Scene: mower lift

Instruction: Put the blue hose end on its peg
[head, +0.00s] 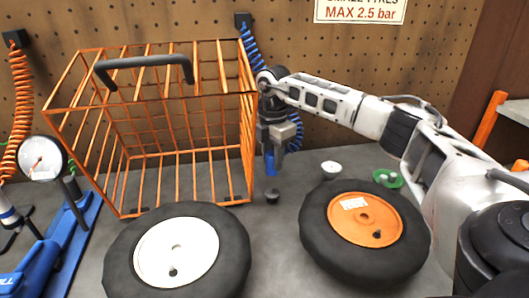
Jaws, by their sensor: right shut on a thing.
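My right gripper (276,151) comes in from the right and points down beside the right side of the orange wire cage. It is shut on the blue hose end (270,163), whose blue tip shows below the jaws. The coiled blue hose (250,48) hangs from a dark bracket on the pegboard and passes behind my right gripper. A small dark stub (272,196) stands on the bench just below the hose end, with a gap between them; I cannot tell whether it is the peg. My left gripper is not in view.
The orange wire cage (180,151) has a black handle. A white-hubbed wheel (120,262) and an orange-hubbed wheel (318,235) lie in front. A white cup (331,168) and green dish (387,179) stand behind the right wheel. A gauge (42,158) and blue pump (35,262) are left.

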